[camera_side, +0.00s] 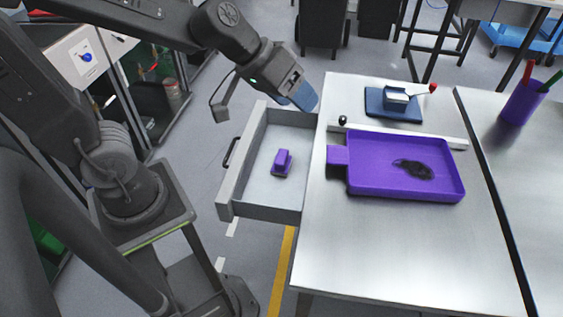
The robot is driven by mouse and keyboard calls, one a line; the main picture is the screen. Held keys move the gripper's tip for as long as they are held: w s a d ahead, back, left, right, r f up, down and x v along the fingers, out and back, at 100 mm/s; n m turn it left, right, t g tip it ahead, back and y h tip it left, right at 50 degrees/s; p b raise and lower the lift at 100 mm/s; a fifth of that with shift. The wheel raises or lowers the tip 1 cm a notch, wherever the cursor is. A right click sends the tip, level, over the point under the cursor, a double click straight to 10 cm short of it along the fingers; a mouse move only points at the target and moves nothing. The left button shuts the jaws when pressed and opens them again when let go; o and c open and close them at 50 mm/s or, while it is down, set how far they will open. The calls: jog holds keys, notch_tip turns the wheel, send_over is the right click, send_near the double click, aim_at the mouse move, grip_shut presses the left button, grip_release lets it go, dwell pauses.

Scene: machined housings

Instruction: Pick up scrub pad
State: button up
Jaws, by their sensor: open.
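A small purple block with a dark underside, which looks like the scrub pad (282,161), lies in the open grey drawer (262,204), near its middle. My gripper (304,97), with blue fingertips, is in the air above the drawer's back right corner, up and to the right of the pad and apart from it. It is open and holds nothing that I can see. The gap between the fingers is hard to make out from this side.
A purple tray (400,187) with a dark tangled pile (414,168) lies on the metal table (380,245). Behind it are a pale bar (440,139) and a blue-based fixture (393,105) with a red-tipped lever. A purple cup (522,103) stands at right. The table's front is clear.

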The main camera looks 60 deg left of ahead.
jog(key=w+a+f+n+y, duration=0.1)
jog(key=w+a+f+n, duration=0.15)
jog(key=w+f, duration=0.3)
jog(key=n+g+y, duration=0.4)
jog(key=n+y, duration=0.1)
jog(key=y, duration=0.1)
send_near(281, 156)
jog(key=shift+x, duration=5.2)
jog(key=c, duration=1)
